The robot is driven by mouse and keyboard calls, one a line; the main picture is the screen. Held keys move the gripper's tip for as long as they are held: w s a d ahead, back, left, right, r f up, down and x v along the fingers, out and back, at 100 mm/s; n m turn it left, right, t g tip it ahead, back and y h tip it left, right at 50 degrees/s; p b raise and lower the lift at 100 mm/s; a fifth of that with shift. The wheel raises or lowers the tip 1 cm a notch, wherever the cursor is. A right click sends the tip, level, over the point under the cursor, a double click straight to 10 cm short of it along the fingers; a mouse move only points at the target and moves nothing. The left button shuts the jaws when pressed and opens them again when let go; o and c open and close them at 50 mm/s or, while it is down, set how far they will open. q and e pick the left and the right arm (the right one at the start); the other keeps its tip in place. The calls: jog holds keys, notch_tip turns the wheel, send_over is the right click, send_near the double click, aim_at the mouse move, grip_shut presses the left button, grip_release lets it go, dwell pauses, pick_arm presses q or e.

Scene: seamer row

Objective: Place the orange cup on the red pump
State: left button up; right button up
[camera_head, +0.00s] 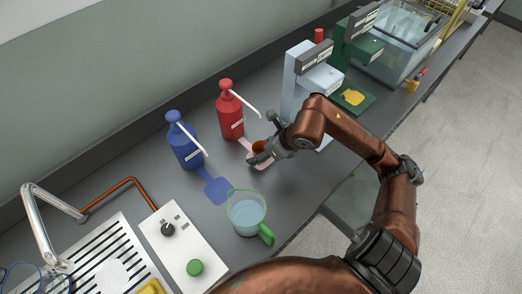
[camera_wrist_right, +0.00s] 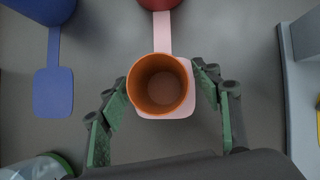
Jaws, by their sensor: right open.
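The orange cup (camera_wrist_right: 160,84) stands upright on the pink plate (camera_wrist_right: 181,108) in front of the red pump (camera_head: 229,110). In the head view the cup (camera_head: 259,146) is partly hidden by my right gripper (camera_head: 262,154). In the right wrist view my right gripper (camera_wrist_right: 162,118) is open, with one green-padded finger on each side of the cup and gaps between. The cup looks empty inside. The red pump's base (camera_wrist_right: 160,4) shows at the top of the wrist view. My left gripper is not in view.
A blue pump (camera_head: 184,142) with a blue plate (camera_head: 217,190) stands to the left. A clear jug with a green handle (camera_head: 247,215) is nearer the front edge. A pale grey seamer machine (camera_head: 302,78) stands close on the right.

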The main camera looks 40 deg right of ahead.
jog(key=shift+r, duration=0.1)
jog(key=shift+s+r, duration=0.1)
jog(key=shift+r, duration=0.15)
pick_arm(q)
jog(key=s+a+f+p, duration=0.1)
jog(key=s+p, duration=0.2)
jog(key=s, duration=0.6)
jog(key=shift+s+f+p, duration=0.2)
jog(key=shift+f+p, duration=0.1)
jog(key=shift+p, duration=0.1)
pick_arm(e)
jog(key=v, duration=1.1)
jog(key=shift+r, duration=0.2)
jog(key=shift+s, duration=0.1)
